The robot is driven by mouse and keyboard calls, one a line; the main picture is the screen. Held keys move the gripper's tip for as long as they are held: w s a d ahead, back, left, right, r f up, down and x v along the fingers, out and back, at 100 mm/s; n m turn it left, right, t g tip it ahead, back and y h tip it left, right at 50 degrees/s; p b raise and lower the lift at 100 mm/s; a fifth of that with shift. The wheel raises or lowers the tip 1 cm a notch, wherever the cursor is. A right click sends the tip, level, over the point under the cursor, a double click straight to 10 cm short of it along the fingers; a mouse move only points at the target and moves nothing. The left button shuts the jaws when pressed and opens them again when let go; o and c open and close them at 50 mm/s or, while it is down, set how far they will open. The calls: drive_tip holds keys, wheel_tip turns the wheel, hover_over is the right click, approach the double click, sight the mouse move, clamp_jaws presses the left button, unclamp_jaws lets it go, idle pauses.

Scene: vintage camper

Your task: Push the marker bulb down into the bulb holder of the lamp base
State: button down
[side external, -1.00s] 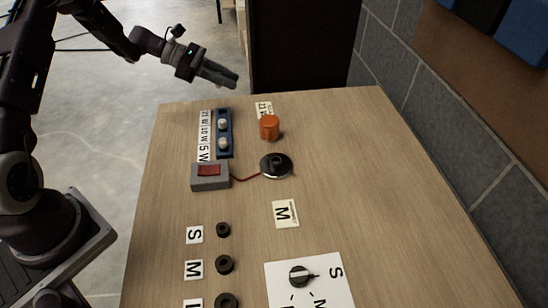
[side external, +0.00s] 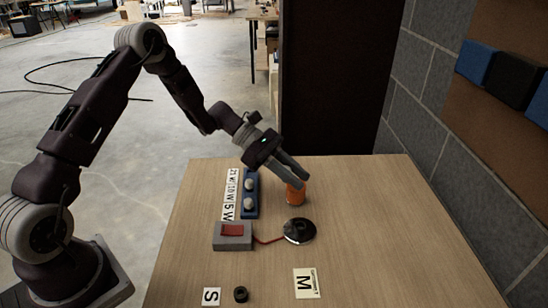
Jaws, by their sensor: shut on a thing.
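The lamp base (side external: 299,231) is a round black disc with a shiny rim, lying on the table and joined by a red wire to a grey switch box. I cannot tell whether a bulb sits in its dark middle. Two pale bulbs (side external: 250,194) stand in the blue rack (side external: 250,173) to its upper left. My gripper (side external: 304,183) points down to the right behind the lamp base. Its fingers are shut on an orange cylindrical cap (side external: 295,195), which still appears to stand on the table. The fingers hide the cap's top.
The grey switch box (side external: 233,235) with a red rocker stands left of the lamp base. A watt label strip (side external: 231,195) lies beside the rack. An M card (side external: 306,283), an S card (side external: 211,297) and a black ring (side external: 240,294) lie nearer. The table's right side is clear.

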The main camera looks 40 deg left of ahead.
sight(309, 235)
drive_tip(key=s+d+m+g, duration=0.2)
drive_tip(key=s+d, duration=0.2)
drive_tip(key=d, duration=0.4)
drive_tip(key=shift+s+d+f, duration=0.25)
drive_tip(key=shift+s+f, duration=0.05)
drive_tip(key=shift+f, duration=0.1)
drive_tip(key=shift+f, duration=2.6)
drive_tip(key=shift+f, duration=1.1)
drive_tip(key=c, duration=1.1)
unclamp_jaws()
drive_tip(key=shift+c, duration=0.2)
drive_tip(key=shift+a, duration=0.1)
